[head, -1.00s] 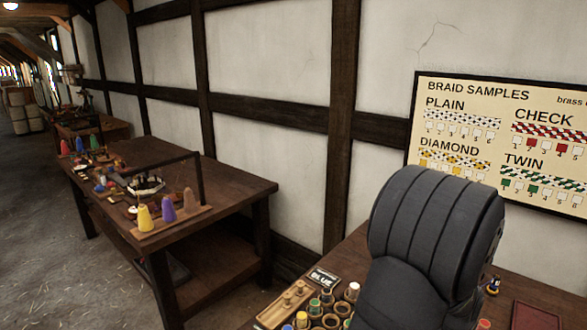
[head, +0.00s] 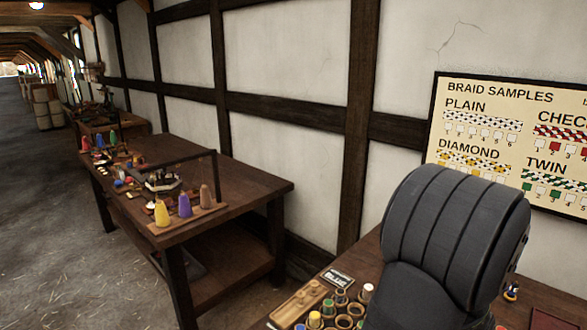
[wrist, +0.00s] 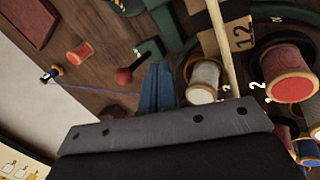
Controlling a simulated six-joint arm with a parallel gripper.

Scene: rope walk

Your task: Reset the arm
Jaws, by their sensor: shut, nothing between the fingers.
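My gripper (wrist: 157,88) shows in the wrist view as two blue fingers held together, with nothing between them. They point at the bench top beside a dark green fitting with a red ball knob (wrist: 124,76). In the head view my dark grey arm stands at the lower right, and the gripper is out of sight.
In the wrist view, a white spool (wrist: 204,80), a red spool (wrist: 290,72) and a wooden rod (wrist: 222,40) are close right of the fingers. In the head view, a second bench (head: 240,187) stands left against the wall.

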